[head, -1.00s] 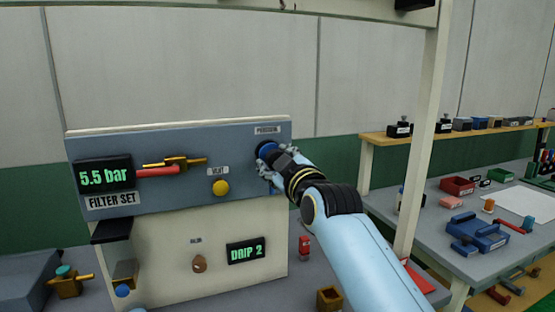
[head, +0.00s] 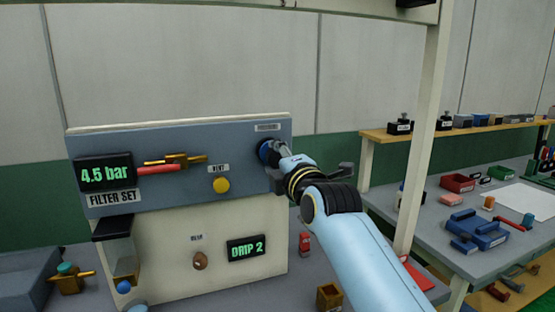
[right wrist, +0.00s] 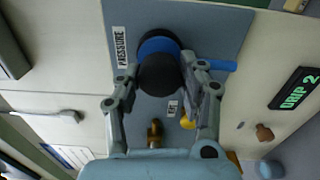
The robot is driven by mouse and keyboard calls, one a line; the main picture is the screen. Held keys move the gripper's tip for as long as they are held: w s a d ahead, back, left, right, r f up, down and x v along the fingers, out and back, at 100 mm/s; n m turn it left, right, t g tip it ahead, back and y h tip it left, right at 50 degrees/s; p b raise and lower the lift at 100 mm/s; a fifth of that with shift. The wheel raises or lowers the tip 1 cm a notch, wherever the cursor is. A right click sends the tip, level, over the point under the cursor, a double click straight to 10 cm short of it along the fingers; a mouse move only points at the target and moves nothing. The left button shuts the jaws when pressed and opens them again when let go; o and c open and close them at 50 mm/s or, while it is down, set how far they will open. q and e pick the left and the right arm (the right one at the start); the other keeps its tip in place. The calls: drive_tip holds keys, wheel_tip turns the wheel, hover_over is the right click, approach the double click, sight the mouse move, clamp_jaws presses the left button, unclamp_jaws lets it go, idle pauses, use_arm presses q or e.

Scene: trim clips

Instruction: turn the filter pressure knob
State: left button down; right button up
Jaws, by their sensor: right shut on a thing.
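The filter pressure knob, dark with a blue ring (right wrist: 160,68), sits under the PRESSURE label on the grey panel (head: 240,190). My right gripper (right wrist: 163,78) is shut on it, one finger on each side, as the right wrist view shows. In the head view the knob (head: 265,152) is partly hidden by my right gripper (head: 272,155). The filter set display (head: 105,174) reads 4.5 bar. My left gripper is in neither view.
A yellow VENT button (head: 221,185), a red-handled valve (head: 160,168) and a DRIP 2 display (head: 246,248) are on the panel unit. A cream post (head: 420,150) stands right of my arm. A side bench (head: 490,185) holds trays and tools.

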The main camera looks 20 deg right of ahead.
drive_tip(key=n, duration=0.4)
drive_tip(key=shift+f, duration=0.1)
drive_tip(key=shift+n, duration=1.8)
drive_tip(key=o, duration=1.2)
drive_tip(key=s, duration=0.7)
drive_tip(key=shift+s+d, duration=0.15)
drive_tip(key=shift+s, duration=0.1)
